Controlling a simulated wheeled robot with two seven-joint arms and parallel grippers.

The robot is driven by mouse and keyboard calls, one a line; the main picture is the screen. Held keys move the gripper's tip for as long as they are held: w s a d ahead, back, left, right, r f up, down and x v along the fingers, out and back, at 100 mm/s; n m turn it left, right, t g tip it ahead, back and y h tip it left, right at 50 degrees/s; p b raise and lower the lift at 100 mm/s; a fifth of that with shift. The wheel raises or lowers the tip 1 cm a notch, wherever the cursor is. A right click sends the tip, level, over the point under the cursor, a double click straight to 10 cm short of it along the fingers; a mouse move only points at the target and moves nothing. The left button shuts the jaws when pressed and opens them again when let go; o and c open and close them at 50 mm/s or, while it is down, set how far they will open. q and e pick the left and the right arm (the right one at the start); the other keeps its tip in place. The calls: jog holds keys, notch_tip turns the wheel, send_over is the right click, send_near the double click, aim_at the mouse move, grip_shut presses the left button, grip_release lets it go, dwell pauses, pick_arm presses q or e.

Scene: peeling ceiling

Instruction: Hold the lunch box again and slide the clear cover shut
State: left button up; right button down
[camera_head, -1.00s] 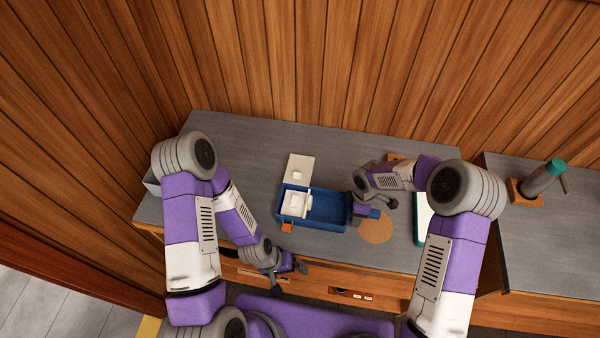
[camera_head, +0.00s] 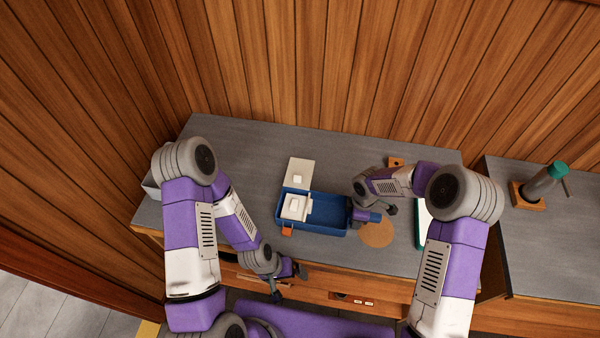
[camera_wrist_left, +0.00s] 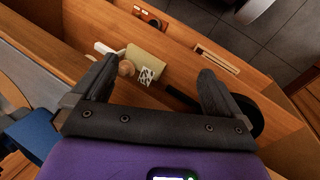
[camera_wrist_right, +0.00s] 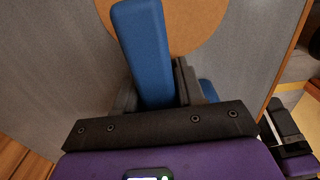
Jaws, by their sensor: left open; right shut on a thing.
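The blue lunch box (camera_head: 327,227) lies on the grey counter, open at the top, with white pieces (camera_head: 295,207) at its left end. A pale flat panel (camera_head: 299,169) with a white tab lies behind that end; I cannot tell whether it is the clear cover. My right gripper (camera_head: 364,212) is at the box's right end, shut on a blue bar-shaped part (camera_wrist_right: 145,50), which looks like part of the lunch box. My left gripper (camera_head: 290,284) is open and empty before the counter's front edge, apart from the box. Its open fingers show in the left wrist view (camera_wrist_left: 155,85).
A round cork mat (camera_head: 376,234) lies right of the box. A green-edged white board (camera_head: 424,222) is partly behind my right arm. The counter left of the box is clear.

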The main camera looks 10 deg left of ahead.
pick_arm(q)
jog(key=shift+d, duration=0.1)
jog(key=shift+c, duration=0.2)
jog(key=w+d+r+n+g, duration=0.1)
jog(key=w+d+r+n, duration=0.1)
jog(key=w+r, duration=0.1)
jog(key=w+d+r+n+g, duration=0.1)
jog(key=w+d+r+n, duration=0.1)
jog(key=w+r+n, duration=0.1)
jog(key=w+d+r+n+g, duration=0.1)
jog(key=w+d+r+n, duration=0.2)
jog(key=w+r, duration=0.1)
jog(key=shift+d+r+g, duration=0.1)
jog(key=shift+r+g, duration=0.3)
jog(key=shift+r, duration=0.35)
jog(key=w+r+n+t, duration=0.3)
jog(key=w+r, duration=0.1)
jog(key=w, duration=0.3)
notch_tip(320, 180, up, 4)
jog(key=m+y, duration=0.4)
jog(key=m, duration=0.9)
send_over(297, 177)
jog(key=shift+w+d+r, duration=0.1)
jog(key=shift+f+m, duration=0.3)
jog(key=shift+f, duration=3.1)
